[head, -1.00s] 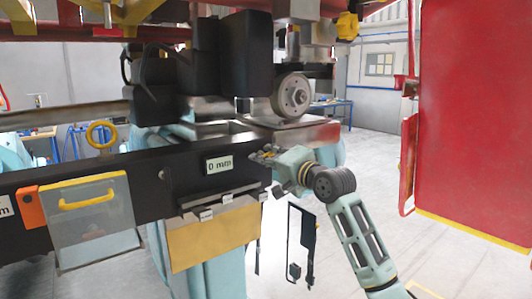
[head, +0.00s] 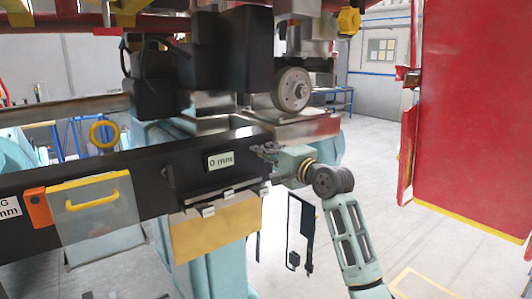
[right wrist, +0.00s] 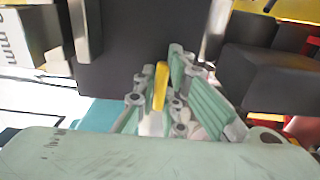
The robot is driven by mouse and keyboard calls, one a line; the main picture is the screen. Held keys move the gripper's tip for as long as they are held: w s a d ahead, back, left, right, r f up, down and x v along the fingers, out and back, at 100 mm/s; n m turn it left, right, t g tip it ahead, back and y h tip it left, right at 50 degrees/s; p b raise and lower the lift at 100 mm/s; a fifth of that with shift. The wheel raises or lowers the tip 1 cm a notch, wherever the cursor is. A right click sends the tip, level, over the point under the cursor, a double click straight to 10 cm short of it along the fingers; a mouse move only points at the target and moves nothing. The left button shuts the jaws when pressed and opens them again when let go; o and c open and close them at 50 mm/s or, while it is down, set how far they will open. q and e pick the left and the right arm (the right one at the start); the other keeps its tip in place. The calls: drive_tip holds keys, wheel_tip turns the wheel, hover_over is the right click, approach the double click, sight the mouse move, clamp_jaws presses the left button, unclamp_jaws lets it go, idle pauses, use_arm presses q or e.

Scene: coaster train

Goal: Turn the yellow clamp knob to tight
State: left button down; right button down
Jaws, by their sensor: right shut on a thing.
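In the right wrist view, a narrow yellow piece (right wrist: 160,87), which looks like the clamp knob seen edge-on, stands upright between the fingers of my right gripper (right wrist: 158,92). The fingers are shut on it, one on each side. In the head view, my right gripper (head: 268,150) is at the right end of the black beam (head: 140,185), right of the "0 mm" label (head: 221,160). The knob is hidden there, and its angle and any tight mark cannot be read. My left gripper is not in view.
A grey wheel (head: 291,89) and dark machine blocks stand above the gripper. A yellow ring (head: 103,133) and a clear flap with a yellow handle (head: 92,201) are at the left. A red panel (head: 470,110) stands at the right. The floor between is open.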

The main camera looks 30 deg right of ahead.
drive_tip(key=shift+r, duration=0.2)
drive_tip(key=c, duration=2.1)
unclamp_jaws()
drive_tip(key=shift+o, duration=1.3)
drive_tip(key=shift+f, duration=0.1)
drive_tip(key=s+d, duration=0.1)
drive_tip(key=s, duration=1.1)
